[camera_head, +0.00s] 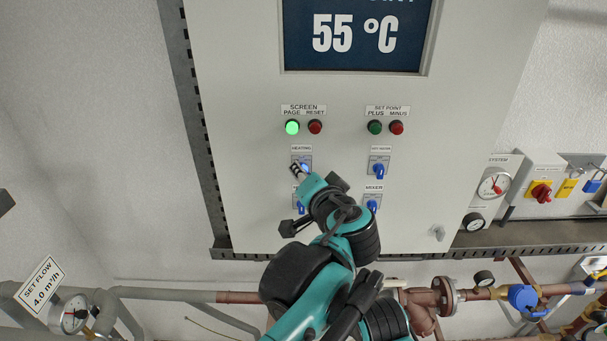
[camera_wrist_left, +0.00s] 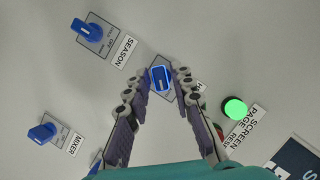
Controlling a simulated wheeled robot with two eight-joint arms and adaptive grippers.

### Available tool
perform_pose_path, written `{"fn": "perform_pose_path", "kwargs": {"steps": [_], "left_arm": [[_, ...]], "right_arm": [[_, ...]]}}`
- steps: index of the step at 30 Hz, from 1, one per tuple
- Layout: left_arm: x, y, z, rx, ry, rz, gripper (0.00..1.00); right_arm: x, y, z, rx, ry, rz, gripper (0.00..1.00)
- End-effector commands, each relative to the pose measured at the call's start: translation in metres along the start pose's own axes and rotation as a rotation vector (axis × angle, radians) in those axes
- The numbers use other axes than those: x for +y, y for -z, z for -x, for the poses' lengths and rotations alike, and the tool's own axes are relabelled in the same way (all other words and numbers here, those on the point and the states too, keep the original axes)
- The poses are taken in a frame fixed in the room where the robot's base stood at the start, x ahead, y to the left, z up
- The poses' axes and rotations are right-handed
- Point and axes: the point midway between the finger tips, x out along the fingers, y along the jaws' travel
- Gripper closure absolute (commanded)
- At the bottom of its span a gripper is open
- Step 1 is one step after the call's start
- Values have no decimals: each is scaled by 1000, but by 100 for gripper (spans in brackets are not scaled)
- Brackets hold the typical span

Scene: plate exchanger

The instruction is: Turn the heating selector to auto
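The heating selector (camera_head: 307,166) is a blue knob on a small plate under the HEATING label, on the light grey cabinet front. My left gripper (camera_head: 298,169) is at it in the head view and partly covers it. In the left wrist view the blue knob of the heating selector (camera_wrist_left: 161,78) lies between the fingertips of the left gripper (camera_wrist_left: 161,75). The two fingers stand apart, one on each side of the knob; I cannot tell whether they touch it. The selector's position marks are not readable. My right gripper is in neither view.
Nearby are the season selector (camera_head: 379,169), the mixer selector (camera_head: 373,205) and another blue selector (camera_head: 300,207) partly hidden by my arm. A lit green button (camera_head: 292,127) and a red button (camera_head: 315,127) sit above. The screen (camera_head: 355,35) reads 55 °C. Pipes run below the cabinet.

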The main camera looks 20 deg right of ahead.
Motion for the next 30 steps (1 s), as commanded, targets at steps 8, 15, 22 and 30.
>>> {"fn": "perform_pose_path", "kwargs": {"steps": [8,15,22,30], "left_arm": [[0,0,0,1,0,0,66],[0,1,21,4,-2,-1,66],[1,1,72,5,-3,-2,66],[1,1,113,2,-1,-1,66]], "right_arm": [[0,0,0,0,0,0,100],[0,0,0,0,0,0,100],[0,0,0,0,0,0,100],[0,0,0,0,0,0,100]]}}
